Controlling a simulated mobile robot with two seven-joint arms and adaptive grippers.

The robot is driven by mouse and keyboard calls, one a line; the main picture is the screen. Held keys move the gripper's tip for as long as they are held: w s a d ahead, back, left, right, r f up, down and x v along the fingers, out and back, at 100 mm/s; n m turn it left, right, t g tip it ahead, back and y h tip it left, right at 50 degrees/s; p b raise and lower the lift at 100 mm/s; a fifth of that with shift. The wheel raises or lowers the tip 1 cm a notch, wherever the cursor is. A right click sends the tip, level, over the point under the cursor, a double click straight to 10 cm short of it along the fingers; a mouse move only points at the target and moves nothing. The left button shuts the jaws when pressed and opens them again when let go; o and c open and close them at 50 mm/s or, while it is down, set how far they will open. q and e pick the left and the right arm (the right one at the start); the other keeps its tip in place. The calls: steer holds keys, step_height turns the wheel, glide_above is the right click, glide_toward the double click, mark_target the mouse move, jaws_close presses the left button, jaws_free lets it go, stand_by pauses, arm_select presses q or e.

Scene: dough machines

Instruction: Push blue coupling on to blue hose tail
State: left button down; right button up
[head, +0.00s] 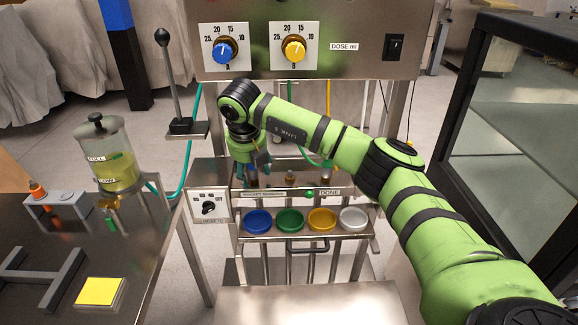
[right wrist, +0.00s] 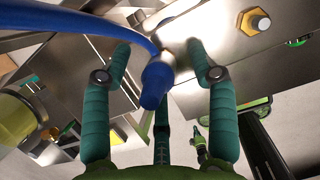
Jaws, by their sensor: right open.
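My right gripper (head: 252,170) points down over the left part of the steel shelf below the dose panel, partly hidden by its own wrist. In the right wrist view its two teal fingers (right wrist: 158,58) are apart. A blue fitting (right wrist: 154,84) on the end of a blue hose (right wrist: 75,20) shows between them, with gaps on both sides. I cannot tell coupling from hose tail here, nor whether they are joined. In the head view the gripper hides this spot. My left gripper is not in view.
Blue (head: 257,222), green (head: 290,221), yellow (head: 322,220) and white (head: 353,220) bowls stand in the tray below. The dose panel (head: 340,60) is behind the arm. A dark glass cabinet (head: 520,130) is at right.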

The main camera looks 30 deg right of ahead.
steer(key=shift+r, duration=0.15)
steer(key=shift+p+v, duration=1.25)
steer(key=shift+v, duration=0.9)
steer(key=v, duration=1.2)
steer(key=shift+s, duration=0.15)
